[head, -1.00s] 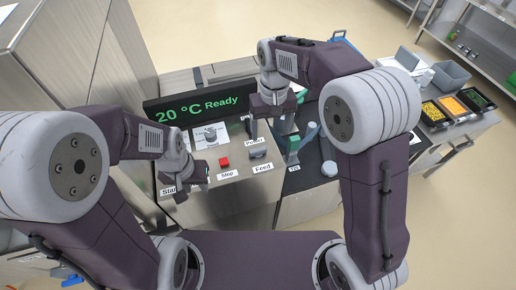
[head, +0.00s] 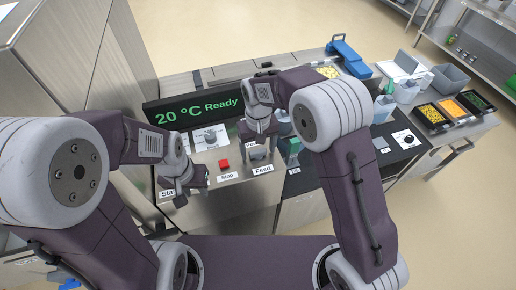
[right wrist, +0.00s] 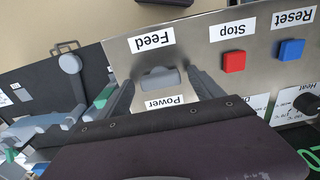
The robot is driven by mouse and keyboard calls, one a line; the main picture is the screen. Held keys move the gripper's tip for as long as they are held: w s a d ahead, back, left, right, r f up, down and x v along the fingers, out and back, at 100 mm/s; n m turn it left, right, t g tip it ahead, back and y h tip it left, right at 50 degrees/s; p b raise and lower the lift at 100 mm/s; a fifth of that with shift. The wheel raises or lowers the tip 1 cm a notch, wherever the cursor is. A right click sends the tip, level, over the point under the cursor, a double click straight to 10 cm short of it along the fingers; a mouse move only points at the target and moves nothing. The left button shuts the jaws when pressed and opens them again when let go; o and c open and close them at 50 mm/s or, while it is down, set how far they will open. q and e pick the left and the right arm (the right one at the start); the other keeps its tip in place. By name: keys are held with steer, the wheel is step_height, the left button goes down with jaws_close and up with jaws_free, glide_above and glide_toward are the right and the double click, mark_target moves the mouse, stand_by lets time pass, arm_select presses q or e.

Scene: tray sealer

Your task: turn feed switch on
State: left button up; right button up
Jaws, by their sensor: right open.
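The feed switch (head: 258,153) is a grey rocker on the steel control panel, between the Power label and the Feed label (head: 263,169). In the right wrist view the feed switch (right wrist: 160,78) shows between my two fingers. My right gripper (head: 257,142) is open and points down at the panel just above the switch. In the right wrist view its fingers stand on either side of the switch; contact cannot be told. My left gripper (head: 190,190) is over the panel's left end near the Start label, and its jaws are not clear.
A red Stop button (head: 224,165) lies left of the feed switch. The right wrist view also shows a blue Reset button (right wrist: 291,50) and a black heat knob (right wrist: 306,101). The display (head: 200,108) reads 20 °C Ready. A dark worktop (head: 330,172) lies to the right.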

steer(key=c, duration=1.4)
